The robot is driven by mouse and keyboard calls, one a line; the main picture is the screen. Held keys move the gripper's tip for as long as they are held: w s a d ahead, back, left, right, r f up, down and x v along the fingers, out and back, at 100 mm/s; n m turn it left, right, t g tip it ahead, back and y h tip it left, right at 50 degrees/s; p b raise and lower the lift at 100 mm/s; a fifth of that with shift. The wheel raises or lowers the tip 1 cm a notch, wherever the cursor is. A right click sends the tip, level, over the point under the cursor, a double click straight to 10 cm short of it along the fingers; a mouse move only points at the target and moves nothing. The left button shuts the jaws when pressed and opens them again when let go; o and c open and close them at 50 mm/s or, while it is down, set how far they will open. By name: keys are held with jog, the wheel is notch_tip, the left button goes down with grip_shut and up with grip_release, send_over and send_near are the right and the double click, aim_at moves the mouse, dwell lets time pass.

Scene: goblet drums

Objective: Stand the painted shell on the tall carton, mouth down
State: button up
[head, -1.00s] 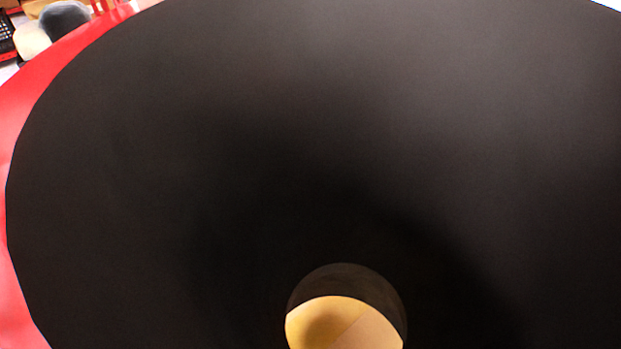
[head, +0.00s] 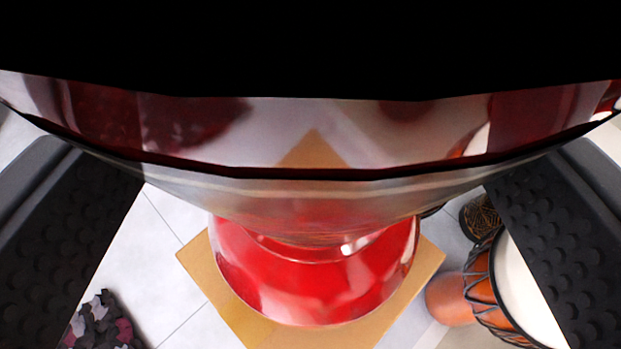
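The painted shell is glossy red and fills the upper and middle view. Its wide bowl (head: 400,130) is close to the camera, with black across the top of the picture. Its red flared foot (head: 315,275) is farther down, over the tan tall carton (head: 230,305). So the wide end is up and the foot is down; I cannot tell whether the foot touches the carton. My gripper (head: 315,185) has its dark ridged fingers wide apart, one on each side of the shell. The bowl hides part of both fingers, and I see no clear contact.
An orange drum with a white head (head: 525,290) stands at the lower right, with a dark patterned drum (head: 480,217) behind it. A grey and purple lumpy thing (head: 100,325) lies at the lower left. Pale tiled floor (head: 165,265) shows left of the carton.

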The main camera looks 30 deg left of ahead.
jog(key=shift+f, duration=0.45)
jog(key=o, duration=2)
jog(key=shift+f, duration=0.15)
jog(key=shift+s+d, duration=0.1)
jog(key=shift+p+v, duration=1.45)
jog(key=shift+v, duration=4.5)
